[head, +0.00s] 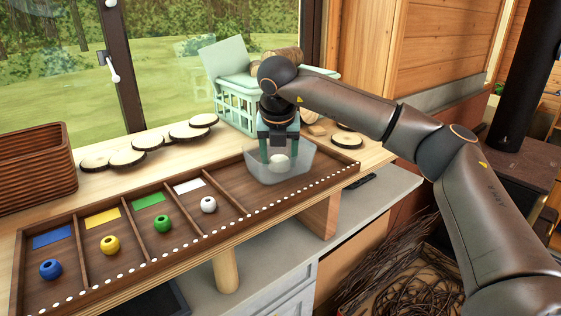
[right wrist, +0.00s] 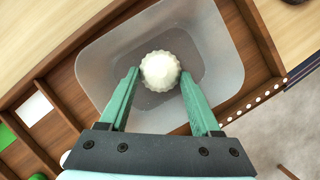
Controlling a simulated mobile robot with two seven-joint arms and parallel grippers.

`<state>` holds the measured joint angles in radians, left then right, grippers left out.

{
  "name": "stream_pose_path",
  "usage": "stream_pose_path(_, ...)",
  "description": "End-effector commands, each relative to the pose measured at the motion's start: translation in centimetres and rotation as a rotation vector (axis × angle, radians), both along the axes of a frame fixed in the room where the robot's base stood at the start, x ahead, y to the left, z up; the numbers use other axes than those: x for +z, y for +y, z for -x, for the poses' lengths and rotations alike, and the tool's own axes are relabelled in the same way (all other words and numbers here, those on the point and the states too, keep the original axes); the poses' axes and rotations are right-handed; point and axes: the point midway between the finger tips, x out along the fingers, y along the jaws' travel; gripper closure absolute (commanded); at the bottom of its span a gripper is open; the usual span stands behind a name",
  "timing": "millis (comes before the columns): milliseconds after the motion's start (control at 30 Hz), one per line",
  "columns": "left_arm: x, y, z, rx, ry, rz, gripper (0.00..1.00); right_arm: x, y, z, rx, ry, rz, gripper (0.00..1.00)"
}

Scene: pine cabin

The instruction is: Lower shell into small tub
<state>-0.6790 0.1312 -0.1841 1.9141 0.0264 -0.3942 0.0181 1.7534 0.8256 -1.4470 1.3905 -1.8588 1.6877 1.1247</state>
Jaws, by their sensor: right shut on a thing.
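The shell (head: 279,162) is a small, whitish, ribbed ball. It also shows in the right wrist view (right wrist: 160,71), between the fingertips. My right gripper (head: 278,157) points down with its green fingers shut on the shell, and its fingertips (right wrist: 160,76) are within the outline of the tub. The small tub (head: 301,166) is translucent grey and stands in the right-end compartment of the wooden tray; its wall shows in the right wrist view (right wrist: 222,50). I cannot tell whether the shell touches the tub floor. My left gripper is not in view.
The wooden tray (head: 130,264) has compartments with a blue (head: 50,269), a yellow (head: 110,244), a green (head: 163,223) and a white bead (head: 208,204). Behind stand a green basket (head: 236,108), wood slices (head: 189,132) and a brown basket (head: 35,170).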

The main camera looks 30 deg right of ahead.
Motion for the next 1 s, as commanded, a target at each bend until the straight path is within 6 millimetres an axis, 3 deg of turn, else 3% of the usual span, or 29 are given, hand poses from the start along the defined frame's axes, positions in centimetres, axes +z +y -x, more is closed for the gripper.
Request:
stream_pose_path(333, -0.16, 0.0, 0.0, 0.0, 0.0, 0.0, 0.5, -0.2, -0.01, 0.0, 0.0, 0.0, 0.0, 0.88)
stream_pose_path(367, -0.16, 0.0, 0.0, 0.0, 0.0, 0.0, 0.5, -0.21, -0.01, 0.01, 0.0, 0.0, 0.0, 0.33)
stream_pose_path(633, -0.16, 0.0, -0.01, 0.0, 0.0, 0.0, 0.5, -0.2, -0.01, 0.0, 0.0, 0.0, 0.0, 0.03)
stream_pose_path(1000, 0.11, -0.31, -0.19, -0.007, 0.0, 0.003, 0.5, -0.21, -0.01, 0.01, 0.0, 0.0, 0.0, 0.01)
